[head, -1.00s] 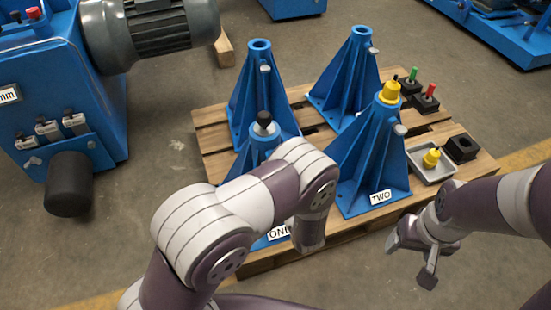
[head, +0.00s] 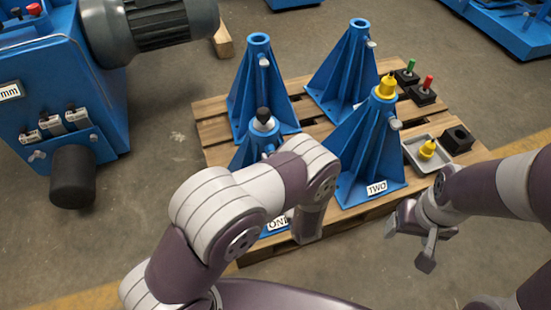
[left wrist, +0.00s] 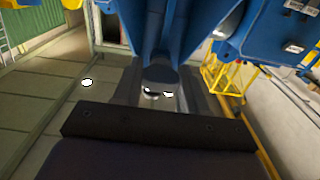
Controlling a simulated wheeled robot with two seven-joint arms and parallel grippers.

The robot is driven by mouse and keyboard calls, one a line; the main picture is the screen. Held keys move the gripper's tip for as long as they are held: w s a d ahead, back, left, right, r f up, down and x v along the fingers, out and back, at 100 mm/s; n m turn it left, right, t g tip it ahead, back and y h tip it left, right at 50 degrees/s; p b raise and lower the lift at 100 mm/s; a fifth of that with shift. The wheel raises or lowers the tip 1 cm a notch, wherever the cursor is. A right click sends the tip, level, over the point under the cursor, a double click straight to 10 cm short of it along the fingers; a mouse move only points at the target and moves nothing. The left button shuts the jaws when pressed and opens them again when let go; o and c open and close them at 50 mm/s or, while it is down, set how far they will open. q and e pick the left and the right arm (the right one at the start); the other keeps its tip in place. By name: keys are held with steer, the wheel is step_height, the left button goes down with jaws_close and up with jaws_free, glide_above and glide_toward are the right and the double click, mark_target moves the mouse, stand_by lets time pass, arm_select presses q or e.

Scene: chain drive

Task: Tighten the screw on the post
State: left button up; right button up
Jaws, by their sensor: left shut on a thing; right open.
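The front-left blue post (head: 243,152) bears a label ONE (head: 277,224) and a black-knobbed plug in a grey collar (head: 263,119). My left arm covers much of it in the head view, including its side screw. In the left wrist view, my left gripper (left wrist: 160,88) is shut on what looks like the screw (left wrist: 160,74), a dark round head with bright metal below it, close against blue metal. My right gripper (head: 418,240) is open and empty, in front of the pallet at the right. Post TWO (head: 362,165) has a yellow plug (head: 385,87) and a silver side screw (head: 393,125).
Two more blue posts, back left (head: 258,90) and back right (head: 340,75), stand on the wooden pallet (head: 212,150). A grey tray (head: 412,150) with a yellow part, a black block (head: 457,139) and green and red plugs are at the right. A blue machine (head: 100,115) stands left.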

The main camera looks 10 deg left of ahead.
arm_select(q)
steer(key=shift+s+f, duration=0.1)
steer(key=o, duration=1)
steer(key=p+v, duration=0.3)
steer(key=v, duration=0.9)
steer(key=shift+s+d, duration=0.2)
steer(key=shift+s, duration=0.05)
